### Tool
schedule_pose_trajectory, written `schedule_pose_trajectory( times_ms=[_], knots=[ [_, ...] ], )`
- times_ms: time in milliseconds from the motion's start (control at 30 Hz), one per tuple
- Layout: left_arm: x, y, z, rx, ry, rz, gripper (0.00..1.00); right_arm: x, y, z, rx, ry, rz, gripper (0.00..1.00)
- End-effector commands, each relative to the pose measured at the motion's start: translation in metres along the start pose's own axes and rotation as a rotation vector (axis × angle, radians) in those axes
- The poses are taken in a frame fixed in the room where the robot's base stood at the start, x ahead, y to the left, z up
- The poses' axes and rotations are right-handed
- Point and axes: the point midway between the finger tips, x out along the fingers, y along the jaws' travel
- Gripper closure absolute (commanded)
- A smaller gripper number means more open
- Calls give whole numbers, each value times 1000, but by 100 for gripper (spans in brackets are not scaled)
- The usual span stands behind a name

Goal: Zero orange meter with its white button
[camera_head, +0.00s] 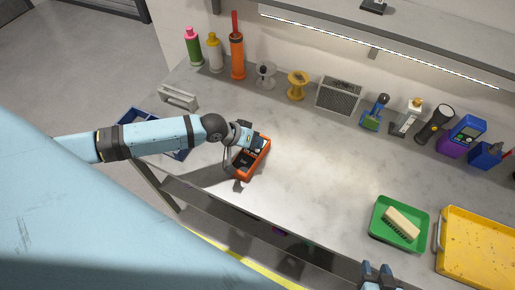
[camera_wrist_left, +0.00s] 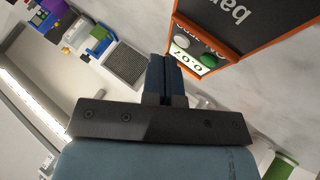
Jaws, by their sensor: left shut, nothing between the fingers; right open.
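The orange meter (camera_head: 250,160) lies on the grey bench, with its dark face up. The display's digits are upside down and too small to read surely. My left gripper (camera_head: 249,142) is shut and empty over the panel end of the meter. In the left wrist view its fingertips (camera_wrist_left: 164,60) appear just beside the buttons; contact cannot be told. My right gripper (camera_head: 379,268) is open and empty at the bottom edge.
A blue tray (camera_head: 133,117) lies partly behind my left arm. A green tray (camera_head: 382,235) with a brush and a yellow tray (camera_head: 480,250) are at the right. Bottles, spools, a mesh box (camera_head: 338,96) and tools line the wall. The bench middle is clear.

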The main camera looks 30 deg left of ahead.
Motion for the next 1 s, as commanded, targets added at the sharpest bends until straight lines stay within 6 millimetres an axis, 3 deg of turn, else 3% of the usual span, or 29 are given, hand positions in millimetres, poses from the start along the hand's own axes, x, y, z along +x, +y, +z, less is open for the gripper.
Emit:
schedule_pose_trajectory(
  times_ms=[1000],
  knots=[
    [7,-5,6,0,-1,0,100,0,0,-1,0,2,-1,57]
  ],
)
